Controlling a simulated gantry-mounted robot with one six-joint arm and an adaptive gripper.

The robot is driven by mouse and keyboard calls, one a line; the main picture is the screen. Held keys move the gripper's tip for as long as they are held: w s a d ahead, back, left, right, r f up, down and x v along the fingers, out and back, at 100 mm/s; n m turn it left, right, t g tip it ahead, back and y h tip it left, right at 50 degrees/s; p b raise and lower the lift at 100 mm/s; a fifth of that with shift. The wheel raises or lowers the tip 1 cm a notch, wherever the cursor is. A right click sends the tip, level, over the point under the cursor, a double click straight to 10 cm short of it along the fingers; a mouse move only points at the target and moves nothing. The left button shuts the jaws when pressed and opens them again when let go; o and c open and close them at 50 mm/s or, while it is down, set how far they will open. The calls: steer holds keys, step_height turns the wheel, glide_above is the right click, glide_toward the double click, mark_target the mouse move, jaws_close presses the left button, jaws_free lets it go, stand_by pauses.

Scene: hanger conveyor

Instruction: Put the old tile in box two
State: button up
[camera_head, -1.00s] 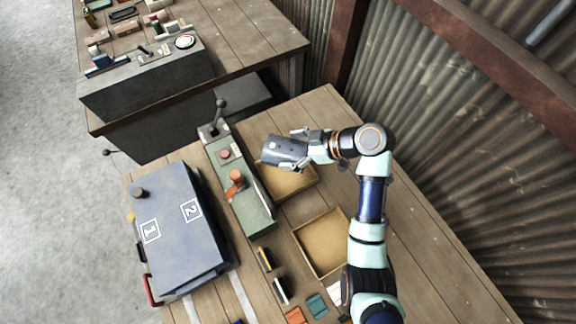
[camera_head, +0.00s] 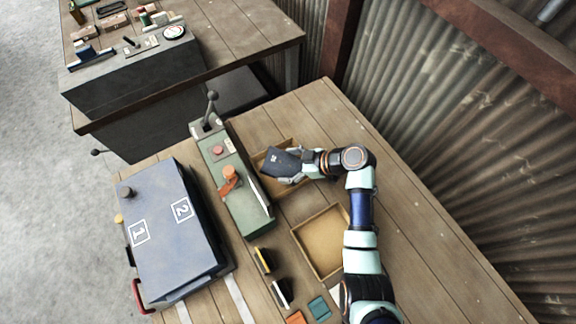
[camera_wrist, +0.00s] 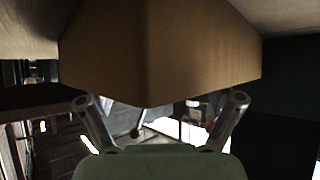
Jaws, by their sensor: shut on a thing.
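My gripper (camera_head: 298,166) is shut on a dark grey block (camera_head: 279,161) with a small pale mark. It holds the block over the upper wooden tray (camera_head: 303,187); the gap below cannot be judged. I cannot tell whether this block is the old tile. In the wrist view, a brown block-like surface (camera_wrist: 160,55) fills the top, just beyond my fingers. A blue-grey case (camera_head: 180,245) at left has white labels 1 and 2; the label 2 (camera_head: 181,210) is on its right part. The case top looks closed.
A green control panel (camera_head: 238,190) with a lever and an orange knob stands between case and trays. A second wooden tray (camera_head: 323,240) looks empty. An orange tile (camera_head: 296,317) and a teal tile (camera_head: 319,307) lie at the front.

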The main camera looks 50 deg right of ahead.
steer(key=o, duration=1.5)
steer(key=shift+s+f, duration=0.1)
steer(key=shift+f, duration=0.25)
steer(key=shift+c, duration=0.2)
steer(key=shift+a+r, duration=0.1)
steer(key=shift+s+r, duration=0.2)
steer(key=shift+r, duration=0.05)
steer(key=p+v, duration=0.3)
steer(key=v, duration=0.8)
steer(key=shift+r, duration=0.2)
steer(key=shift+s+d, duration=0.15)
steer(key=shift+d, duration=0.1)
